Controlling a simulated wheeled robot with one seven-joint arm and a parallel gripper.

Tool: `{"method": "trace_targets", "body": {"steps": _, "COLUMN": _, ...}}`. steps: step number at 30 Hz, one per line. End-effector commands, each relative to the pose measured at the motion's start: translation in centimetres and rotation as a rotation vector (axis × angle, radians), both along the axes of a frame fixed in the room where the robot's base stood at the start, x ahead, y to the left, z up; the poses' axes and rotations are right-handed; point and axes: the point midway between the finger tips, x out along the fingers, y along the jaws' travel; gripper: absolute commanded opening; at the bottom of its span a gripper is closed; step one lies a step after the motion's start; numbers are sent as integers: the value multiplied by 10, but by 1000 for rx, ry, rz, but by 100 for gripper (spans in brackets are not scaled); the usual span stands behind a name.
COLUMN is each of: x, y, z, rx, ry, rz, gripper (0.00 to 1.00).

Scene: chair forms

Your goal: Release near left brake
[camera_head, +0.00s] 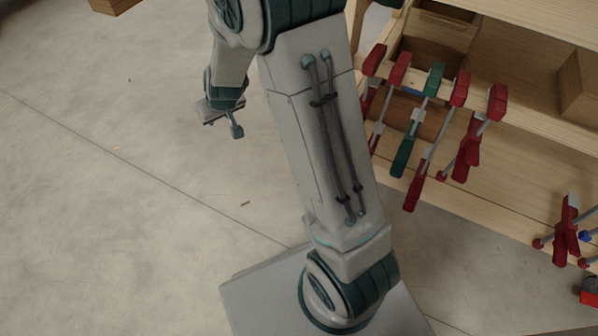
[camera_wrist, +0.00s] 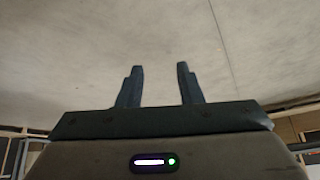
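My gripper (camera_wrist: 160,68) shows in the wrist view with its two dark fingers apart and nothing between them. Behind the fingers is only a plain pale surface. In the head view my gripper (camera_head: 227,120) is at the upper left, over the bare floor, partly hidden by my wrist. It touches nothing that I can see. I cannot make out a left brake in either view.
A wooden rack (camera_head: 520,125) stands on the right, with several red clamps (camera_head: 428,160) and a green clamp (camera_head: 412,130) hanging on it. A wooden box (camera_head: 580,88) sits on its shelf. The concrete floor (camera_head: 110,200) on the left is clear.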

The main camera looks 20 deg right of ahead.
Motion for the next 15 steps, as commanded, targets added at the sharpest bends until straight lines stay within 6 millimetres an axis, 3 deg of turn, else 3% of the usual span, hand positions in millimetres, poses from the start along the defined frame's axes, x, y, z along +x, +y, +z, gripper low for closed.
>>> {"method": "trace_targets", "body": {"steps": 1, "x": 14, "y": 3, "z": -23, "rx": -19, "ry": -18, "rz": -2, "gripper": 33}}
{"method": "trace_targets", "body": {"steps": 7, "x": 61, "y": 6, "z": -94, "rx": -129, "ry": -120, "rz": -23, "gripper": 33}}
{"method": "trace_targets", "body": {"steps": 15, "x": 87, "y": -8, "z": -202, "rx": -368, "ry": -218, "rz": -54, "gripper": 33}}
